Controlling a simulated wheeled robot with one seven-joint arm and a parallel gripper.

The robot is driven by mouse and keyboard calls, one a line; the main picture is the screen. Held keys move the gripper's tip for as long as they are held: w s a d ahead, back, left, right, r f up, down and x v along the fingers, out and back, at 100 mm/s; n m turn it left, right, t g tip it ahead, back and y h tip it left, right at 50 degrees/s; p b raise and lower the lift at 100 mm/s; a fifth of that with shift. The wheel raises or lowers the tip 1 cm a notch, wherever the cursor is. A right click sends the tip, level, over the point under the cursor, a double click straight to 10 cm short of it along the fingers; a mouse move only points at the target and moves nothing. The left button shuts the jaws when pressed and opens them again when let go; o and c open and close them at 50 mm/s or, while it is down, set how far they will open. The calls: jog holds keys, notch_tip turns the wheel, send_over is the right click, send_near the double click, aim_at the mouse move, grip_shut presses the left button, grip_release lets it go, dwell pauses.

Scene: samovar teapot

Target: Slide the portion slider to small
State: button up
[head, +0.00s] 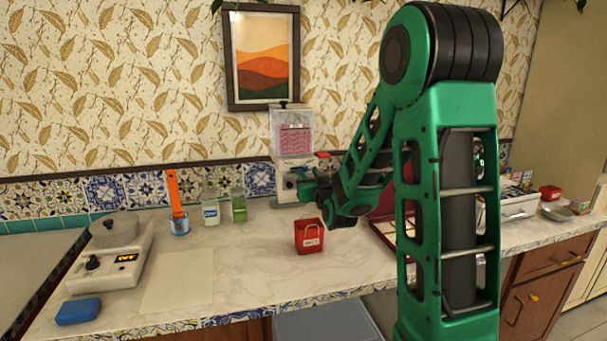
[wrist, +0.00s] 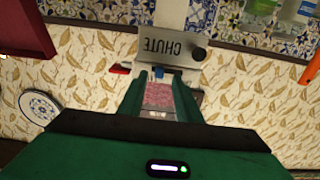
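The dispenser stands against the back wall in the head view, with a clear hopper (head: 294,140) of pink contents above a pale body. No size marks are readable, so I cannot tell the slider's setting. In the head view my gripper (head: 308,190) partly hides the dispenser's lower body.
A red labelled container (head: 309,238) stands on the counter in front. The counter's front middle is clear.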

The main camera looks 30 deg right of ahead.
aim_at(305, 169)
jog(key=shift+x, duration=1.5)
